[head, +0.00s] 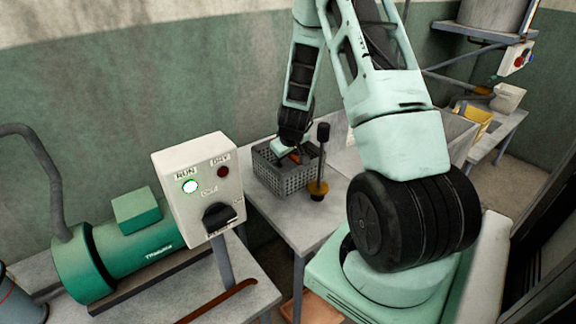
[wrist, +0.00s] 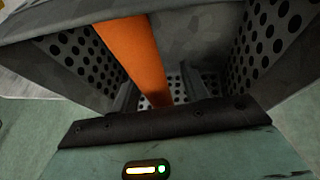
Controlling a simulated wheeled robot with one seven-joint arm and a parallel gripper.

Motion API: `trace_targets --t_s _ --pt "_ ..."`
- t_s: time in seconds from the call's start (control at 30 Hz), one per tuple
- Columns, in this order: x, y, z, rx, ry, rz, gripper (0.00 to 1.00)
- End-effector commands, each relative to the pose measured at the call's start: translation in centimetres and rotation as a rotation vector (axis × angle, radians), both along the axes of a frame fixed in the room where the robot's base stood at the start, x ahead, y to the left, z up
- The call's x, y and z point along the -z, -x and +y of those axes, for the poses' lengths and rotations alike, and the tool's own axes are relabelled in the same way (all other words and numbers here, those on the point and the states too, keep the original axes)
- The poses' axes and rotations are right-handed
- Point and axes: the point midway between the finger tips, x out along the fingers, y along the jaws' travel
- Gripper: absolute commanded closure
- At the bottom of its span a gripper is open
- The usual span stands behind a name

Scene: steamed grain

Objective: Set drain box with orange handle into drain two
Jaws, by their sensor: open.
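The drain box (head: 288,178) is a grey box with perforated walls, standing on the pale table beyond the control box in the head view. Its orange handle (wrist: 133,50) is a bar that fills the upper middle of the wrist view, with the perforated walls (wrist: 275,35) on both sides. My gripper (head: 293,152) is over the box, pointing down at it. In the wrist view its open fingers (wrist: 166,92) stand to either side of the bar's lower end. Whether they touch the bar cannot be told. I cannot make out which place is drain two.
A black-handled tool with an orange base (head: 319,188) stands close to the box's right side. A white control box (head: 197,185) with a green lamp and a green motor (head: 125,245) are at left. A yellow container (head: 478,124) stands on the far right table.

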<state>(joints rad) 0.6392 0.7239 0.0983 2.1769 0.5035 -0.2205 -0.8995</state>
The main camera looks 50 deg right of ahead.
Motion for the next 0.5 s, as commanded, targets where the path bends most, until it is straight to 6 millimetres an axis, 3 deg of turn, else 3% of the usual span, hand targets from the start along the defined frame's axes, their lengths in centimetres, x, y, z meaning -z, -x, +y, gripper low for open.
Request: trace_targets --t_s 0.5 --pt "0.51 0.01 0.03 -0.001 -0.001 0.000 0.55"
